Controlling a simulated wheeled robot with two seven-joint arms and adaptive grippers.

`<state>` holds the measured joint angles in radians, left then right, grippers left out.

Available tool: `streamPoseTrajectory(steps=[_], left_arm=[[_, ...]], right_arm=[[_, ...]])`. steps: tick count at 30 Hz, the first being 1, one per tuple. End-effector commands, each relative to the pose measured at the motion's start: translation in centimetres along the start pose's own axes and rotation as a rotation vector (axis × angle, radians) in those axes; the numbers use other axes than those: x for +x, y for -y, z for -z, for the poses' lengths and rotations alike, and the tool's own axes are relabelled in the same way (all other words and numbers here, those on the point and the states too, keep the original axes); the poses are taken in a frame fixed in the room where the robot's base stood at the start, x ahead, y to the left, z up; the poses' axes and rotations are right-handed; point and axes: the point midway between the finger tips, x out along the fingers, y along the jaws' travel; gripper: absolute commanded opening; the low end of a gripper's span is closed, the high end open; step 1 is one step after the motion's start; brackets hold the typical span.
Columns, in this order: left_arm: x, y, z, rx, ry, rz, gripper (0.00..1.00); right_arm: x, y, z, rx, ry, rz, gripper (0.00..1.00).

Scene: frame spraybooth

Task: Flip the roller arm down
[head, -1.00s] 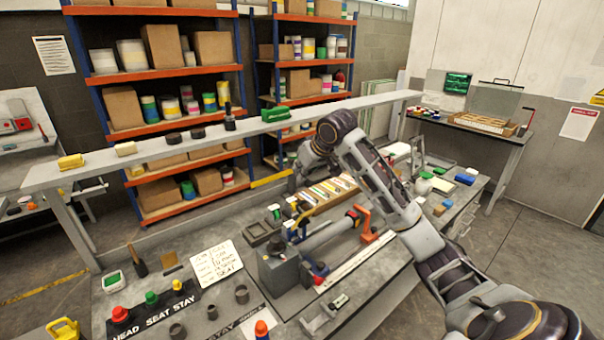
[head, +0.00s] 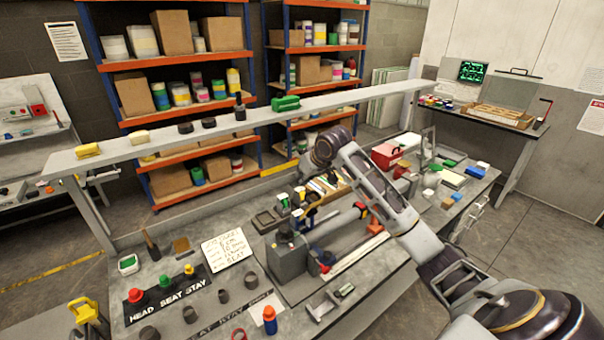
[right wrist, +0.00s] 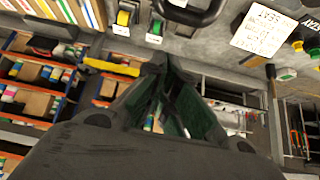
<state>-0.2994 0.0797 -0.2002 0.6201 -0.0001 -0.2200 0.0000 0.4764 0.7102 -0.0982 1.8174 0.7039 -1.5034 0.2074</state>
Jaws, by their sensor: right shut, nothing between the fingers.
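A bench fixture has a grey block (head: 287,262) and a long grey cylinder (head: 335,235) running back to the right. I cannot tell for sure which part is the roller arm; a dark curved bar (right wrist: 190,12) crosses the top of the right wrist view. Small yellow (right wrist: 124,18) and green (right wrist: 155,30) parts sit beside that bar. My right gripper (right wrist: 165,68) is shut and empty, apart from the bar. In the head view it is mostly hidden beyond my wrist, above the back of the bench. My left gripper is not in view.
A long raised shelf (head: 350,98) crosses behind the bench, close to my right wrist, holding a green object (head: 285,103). A whiteboard (head: 228,249), coloured knobs and grey cups lie left of the fixture. A red box (head: 387,156) stands right of my forearm.

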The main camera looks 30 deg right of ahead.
Motion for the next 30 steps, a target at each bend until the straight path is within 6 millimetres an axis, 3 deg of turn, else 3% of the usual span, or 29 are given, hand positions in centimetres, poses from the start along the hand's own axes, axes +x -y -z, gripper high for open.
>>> streamPoseTrajectory(steps=[15,30], left_arm=[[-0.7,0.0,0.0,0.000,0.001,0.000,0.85],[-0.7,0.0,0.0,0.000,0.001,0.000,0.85]], right_arm=[[-0.9,0.0,-2.4,0.001,0.001,-0.001,0.00],[-1.0,0.0,-2.6,0.000,0.000,-0.001,0.00]])
